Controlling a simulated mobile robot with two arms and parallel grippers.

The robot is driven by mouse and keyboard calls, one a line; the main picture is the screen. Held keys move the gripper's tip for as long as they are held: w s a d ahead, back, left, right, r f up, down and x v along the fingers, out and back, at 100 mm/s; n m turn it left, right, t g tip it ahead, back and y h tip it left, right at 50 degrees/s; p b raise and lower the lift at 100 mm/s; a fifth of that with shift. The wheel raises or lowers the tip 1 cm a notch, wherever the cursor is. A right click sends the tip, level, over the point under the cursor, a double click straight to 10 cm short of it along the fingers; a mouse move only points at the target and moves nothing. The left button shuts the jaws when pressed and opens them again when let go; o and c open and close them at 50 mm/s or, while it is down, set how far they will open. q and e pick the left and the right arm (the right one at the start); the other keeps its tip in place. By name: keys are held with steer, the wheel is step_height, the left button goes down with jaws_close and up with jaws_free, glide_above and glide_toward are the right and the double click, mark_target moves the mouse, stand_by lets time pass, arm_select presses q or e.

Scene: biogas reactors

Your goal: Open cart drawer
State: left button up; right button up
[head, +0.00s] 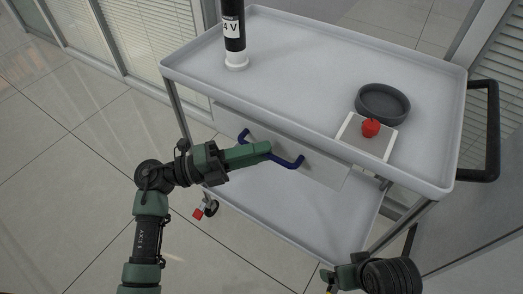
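The cart (300,62) is light grey with a raised rim on its top tray. Its drawer front (322,170) is a pale panel under the near edge of the top, and no open drawer interior shows. A blue bar handle (292,163) is fixed to that panel.
A lower shelf (290,220) is empty. A black push handle (492,130) is at right. Tiled floor is clear at left.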

arm_select(q)
steer(key=shift+w+d, duration=0.15)
steer(key=shift+d, duration=0.15)
jaws_close()
stand_by(1.3)
